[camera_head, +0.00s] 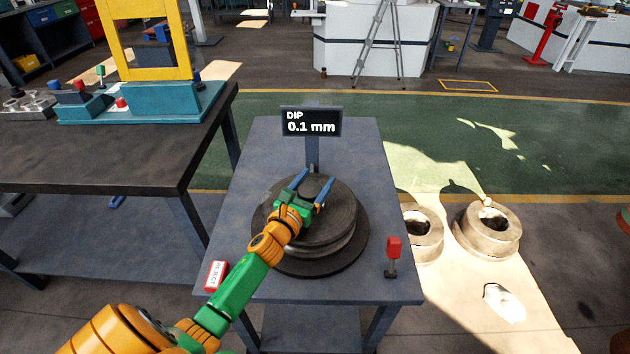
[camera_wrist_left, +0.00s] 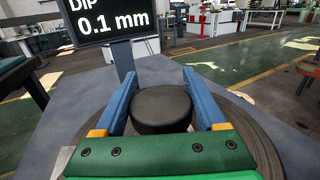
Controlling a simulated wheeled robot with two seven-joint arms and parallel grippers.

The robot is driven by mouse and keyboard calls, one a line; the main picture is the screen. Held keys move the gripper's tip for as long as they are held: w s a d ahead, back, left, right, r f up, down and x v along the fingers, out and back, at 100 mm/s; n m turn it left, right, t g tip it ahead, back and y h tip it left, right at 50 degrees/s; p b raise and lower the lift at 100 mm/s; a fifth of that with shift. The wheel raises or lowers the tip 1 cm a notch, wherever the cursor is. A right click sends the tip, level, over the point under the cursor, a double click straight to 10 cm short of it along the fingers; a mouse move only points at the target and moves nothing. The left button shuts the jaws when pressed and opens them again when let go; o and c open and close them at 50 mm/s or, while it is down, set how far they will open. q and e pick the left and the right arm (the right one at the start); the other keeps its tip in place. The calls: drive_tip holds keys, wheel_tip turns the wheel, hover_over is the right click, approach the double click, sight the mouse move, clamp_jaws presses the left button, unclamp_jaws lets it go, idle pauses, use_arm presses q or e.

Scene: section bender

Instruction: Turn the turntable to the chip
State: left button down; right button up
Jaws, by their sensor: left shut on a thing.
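The turntable (camera_head: 340,243) is a stack of dark grey round discs on a grey stand, below a black display (camera_head: 311,121) that reads "DIP 0.1 mm". My left gripper (camera_head: 316,182) reaches over the turntable from the lower left, its blue fingers pointing towards the display. In the left wrist view the fingers lie on either side of a short black round hub (camera_wrist_left: 161,108) and are shut on it. The wider disc (camera_wrist_left: 262,145) shows below and to the right of the hub. I cannot make out a chip on the rim. My right gripper is not in view.
A red-topped lever (camera_head: 393,252) stands at the stand's right edge, and a red and white "REJECT" block (camera_head: 215,275) lies at its left edge. A dark bench (camera_head: 110,160) with a yellow-framed machine (camera_head: 150,75) stands left. Two metal rings (camera_head: 487,238) (camera_head: 425,245) are at the right.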

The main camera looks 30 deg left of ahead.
use_arm(q)
drive_tip(key=shift+m+h, duration=0.3)
drive_tip(key=shift+h, duration=0.2)
drive_tip(key=shift+d+f+m+h+b, duration=0.15)
drive_tip(key=shift+m+h+b, duration=0.2)
drive_tip(key=shift+m+h, duration=0.4)
drive_tip(key=shift+d+f+m+h+b, duration=0.15)
drive_tip(key=shift+m+h+b, duration=0.45)
drive_tip(key=shift+h, duration=0.65)
drive_tip(key=m+h+b, duration=0.1)
drive_tip(key=h+b, duration=0.1)
drive_tip(key=d+m+g+h+b, duration=0.1)
drive_tip(key=m+h+b, duration=0.1)
drive_tip(key=b, duration=0.1)
drive_tip(key=shift+s+h, duration=0.15)
drive_tip(key=shift+h, duration=0.25)
drive_tip(key=shift+m+g+h+b, duration=0.5)
drive_tip(key=shift+h+b, duration=0.1)
drive_tip(key=shift+b, duration=0.35)
drive_tip(key=shift+s+d+r+b, duration=0.1)
drive_tip(key=shift+d+r+b, duration=0.1)
drive_tip(key=shift+b, duration=0.15)
drive_tip(key=shift+m+g+h, duration=0.25)
drive_tip(key=shift+g+h, duration=0.05)
drive_tip(key=shift+h, duration=0.1)
unclamp_jaws()
